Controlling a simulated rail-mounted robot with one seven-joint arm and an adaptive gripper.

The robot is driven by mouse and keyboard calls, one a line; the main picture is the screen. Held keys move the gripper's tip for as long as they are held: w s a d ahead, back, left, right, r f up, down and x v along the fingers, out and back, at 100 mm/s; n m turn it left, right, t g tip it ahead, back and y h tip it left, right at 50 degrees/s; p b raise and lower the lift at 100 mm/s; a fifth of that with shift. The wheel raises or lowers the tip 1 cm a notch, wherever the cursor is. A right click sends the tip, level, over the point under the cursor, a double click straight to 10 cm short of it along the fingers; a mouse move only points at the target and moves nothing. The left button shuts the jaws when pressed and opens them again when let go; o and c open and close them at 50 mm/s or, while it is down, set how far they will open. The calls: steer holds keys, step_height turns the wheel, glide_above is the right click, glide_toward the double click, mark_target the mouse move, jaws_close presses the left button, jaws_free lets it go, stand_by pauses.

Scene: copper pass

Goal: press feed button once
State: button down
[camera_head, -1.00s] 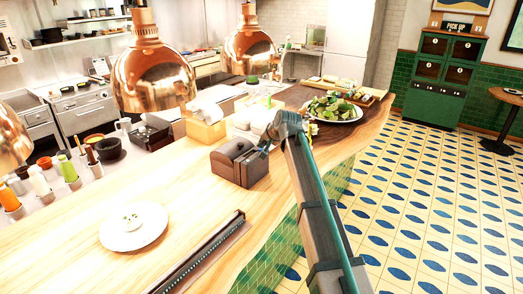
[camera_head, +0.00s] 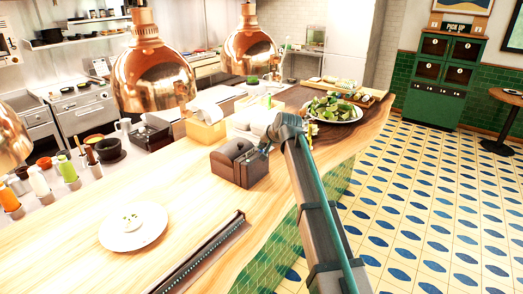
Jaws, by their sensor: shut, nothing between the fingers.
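My arm reaches from the lower right over the wooden counter (camera_head: 190,205). My gripper (camera_head: 265,150) is small in view, shut and empty, at the far end of the arm. It shows at the upper right edge of a dark brown box-like thing (camera_head: 232,165) on the counter; I cannot tell whether it touches it. A black device (camera_head: 150,133) stands farther back to the left. I cannot make out a feed button on either one, and the arm hides part of the counter behind the gripper.
Copper lamps (camera_head: 156,75) hang low over the counter. A white plate (camera_head: 133,227) lies at the front left, with a dark slotted rail (camera_head: 200,255) to its right. A salad plate (camera_head: 338,112) is beyond the gripper. Bottles (camera_head: 38,181) stand at the left.

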steer(key=shift+r, duration=0.1)
steer(key=shift+r+p, duration=0.35)
steer(key=shift+r, duration=0.4)
steer(key=shift+r, duration=0.1)
steer(key=shift+r+p, duration=1.15)
steer(key=shift+r, duration=1.3)
